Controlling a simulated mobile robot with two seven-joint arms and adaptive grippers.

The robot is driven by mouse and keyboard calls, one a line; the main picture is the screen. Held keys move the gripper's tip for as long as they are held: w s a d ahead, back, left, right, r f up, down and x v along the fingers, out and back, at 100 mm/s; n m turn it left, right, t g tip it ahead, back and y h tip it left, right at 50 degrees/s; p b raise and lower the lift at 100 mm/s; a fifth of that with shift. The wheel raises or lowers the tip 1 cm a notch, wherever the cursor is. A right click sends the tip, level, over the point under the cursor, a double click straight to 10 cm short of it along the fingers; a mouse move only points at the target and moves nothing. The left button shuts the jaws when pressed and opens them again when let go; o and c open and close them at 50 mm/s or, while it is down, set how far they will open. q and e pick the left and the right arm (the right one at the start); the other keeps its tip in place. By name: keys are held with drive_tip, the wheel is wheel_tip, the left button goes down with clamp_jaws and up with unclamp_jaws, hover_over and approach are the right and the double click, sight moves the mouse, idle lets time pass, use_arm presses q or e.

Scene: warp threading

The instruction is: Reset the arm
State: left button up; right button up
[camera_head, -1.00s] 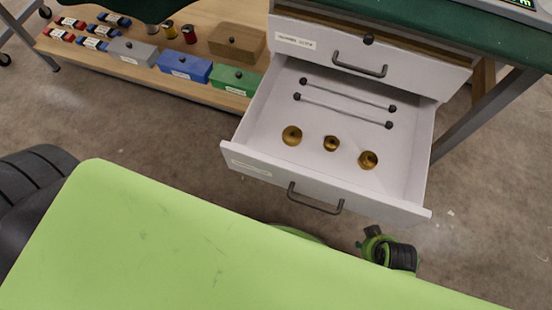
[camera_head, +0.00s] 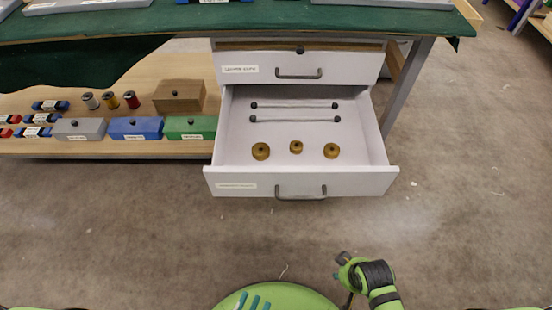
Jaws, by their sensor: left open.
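The only arm end I make out is a small green-and-black one at the bottom, right of centre.
The open drawer holds two grey rods (camera_head: 294,105) with dark ends and several brass pieces (camera_head: 296,147). A closed drawer (camera_head: 350,66) is above it. Left, a low wooden shelf (camera_head: 120,151) holds lidded boxes and spools. The concrete floor (camera_head: 110,230) in front is clear.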

use_arm(q)
drive_tip(key=w+a+f+m+g+y, duration=0.3)
drive_tip(key=w+f+m+g, duration=0.55)
drive_tip(key=w+f, duration=0.35)
drive_tip(key=a+f+m+g+y, duration=0.2)
drive_tip(key=a+m+g, duration=0.1)
drive_tip(key=a+m, duration=0.15)
drive_tip(key=s+a+m+g+y, duration=0.2)
drive_tip(key=a+g+y, duration=0.15)
drive_tip(key=a, duration=0.35)
drive_tip(key=s+a+r+g+p, duration=0.1)
drive_tip(key=s+p, duration=0.8)
drive_tip(key=p, duration=0.3)
drive_tip(key=s+a+r+g+p, duration=0.1)
drive_tip(key=s+r+p, duration=0.1)
drive_tip(key=s+p, duration=0.7)
drive_tip(key=p, duration=0.3)
drive_tip(key=shift+s+a+h, duration=0.15)
drive_tip(key=shift+a+h, duration=0.2)
drive_tip(key=shift+a, duration=0.05)
use_arm(e)
drive_tip(key=s+d+r, duration=0.1)
drive_tip(key=s, duration=0.8)
drive_tip(key=s+d+r+g, duration=0.1)
drive_tip(key=s+d+r, duration=0.1)
drive_tip(key=s, duration=0.7)
drive_tip(key=shift+g, duration=0.3)
